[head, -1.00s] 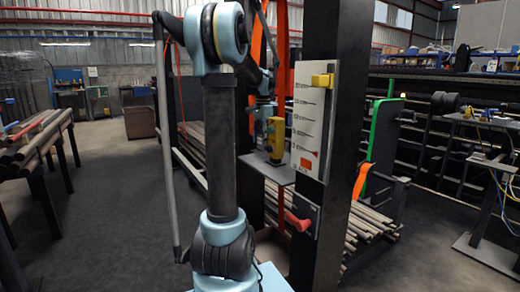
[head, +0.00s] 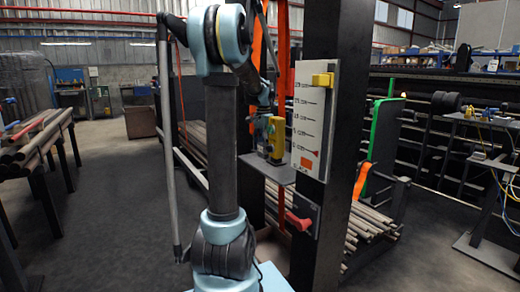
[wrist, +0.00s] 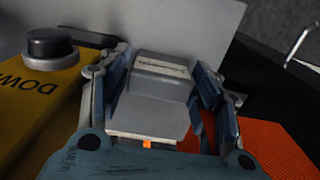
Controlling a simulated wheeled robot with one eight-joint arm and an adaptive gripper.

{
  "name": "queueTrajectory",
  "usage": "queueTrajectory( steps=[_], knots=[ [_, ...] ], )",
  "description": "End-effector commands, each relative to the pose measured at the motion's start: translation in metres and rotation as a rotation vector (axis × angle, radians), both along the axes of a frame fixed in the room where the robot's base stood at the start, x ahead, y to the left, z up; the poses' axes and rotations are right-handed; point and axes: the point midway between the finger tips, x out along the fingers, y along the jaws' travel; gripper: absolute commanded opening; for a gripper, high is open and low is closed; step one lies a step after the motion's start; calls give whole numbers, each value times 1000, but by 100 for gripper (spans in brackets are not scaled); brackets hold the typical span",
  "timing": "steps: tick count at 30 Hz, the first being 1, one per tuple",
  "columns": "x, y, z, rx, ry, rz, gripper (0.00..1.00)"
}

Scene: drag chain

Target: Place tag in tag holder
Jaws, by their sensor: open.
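My gripper (wrist: 160,62) is open in the wrist view, its two blue-grey fingers apart, with nothing seen held between them. In the head view it is small and partly hidden (head: 264,128), close beside a yellow control box (head: 278,137) on the small grey shelf. A white board (head: 313,115) with printed marks is fixed to the dark post. It carries a yellow block (head: 322,80) near its top and a small orange-red square (head: 307,164) at its bottom. I cannot tell which piece is the tag or the tag holder.
The yellow box (wrist: 45,100), with a black button, is left of the gripper in the wrist view; an orange surface (wrist: 265,150) is at lower right. The grey shelf (head: 270,174) and dark post (head: 336,180) stand close. A red handle (head: 298,221) juts out below.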

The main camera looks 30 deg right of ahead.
Motion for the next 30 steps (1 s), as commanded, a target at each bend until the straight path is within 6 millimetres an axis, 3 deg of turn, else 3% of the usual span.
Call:
queueTrajectory(
  steps=[8,21,30],
  knots=[
    [0,0,16,0,0,0,58],
    [0,0,94,0,0,-1,58],
    [0,0,122,0,0,-1,60]
  ],
)
